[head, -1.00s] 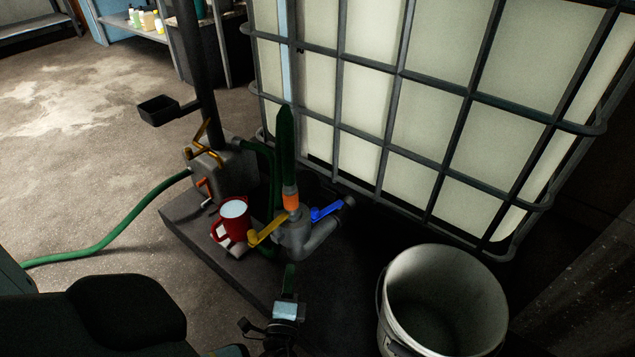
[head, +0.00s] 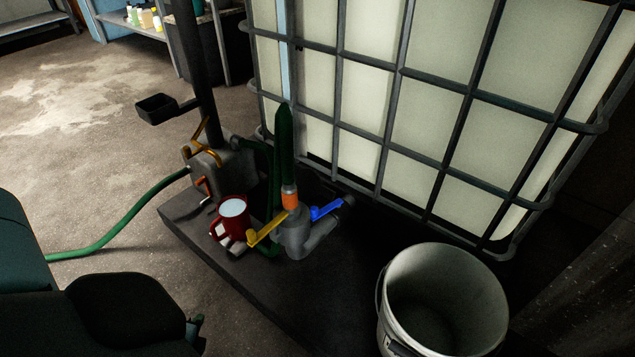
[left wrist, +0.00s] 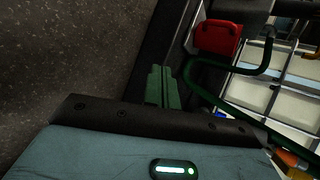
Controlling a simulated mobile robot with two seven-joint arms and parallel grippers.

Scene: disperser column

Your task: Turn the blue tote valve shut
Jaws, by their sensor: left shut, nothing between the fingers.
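The blue tote valve handle (head: 327,209) sits on the grey pipe fitting (head: 294,236) at the foot of the caged tote (head: 365,145) in the head view. The handle slants up to the right; I cannot tell whether the valve is open. A yellow handle (head: 266,229) is on the near left of the fitting, below an orange collar (head: 291,200). My left gripper (head: 197,328) is partly hidden behind my arm, low and left, well apart from the handle. In the left wrist view its green fingers (left wrist: 163,87) are shut and empty. My right gripper is not in view.
A white bucket (head: 445,300) stands at the right front. A green hose (head: 110,235) runs left from the pump (head: 215,170). Dark floor between platform and bucket is clear.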

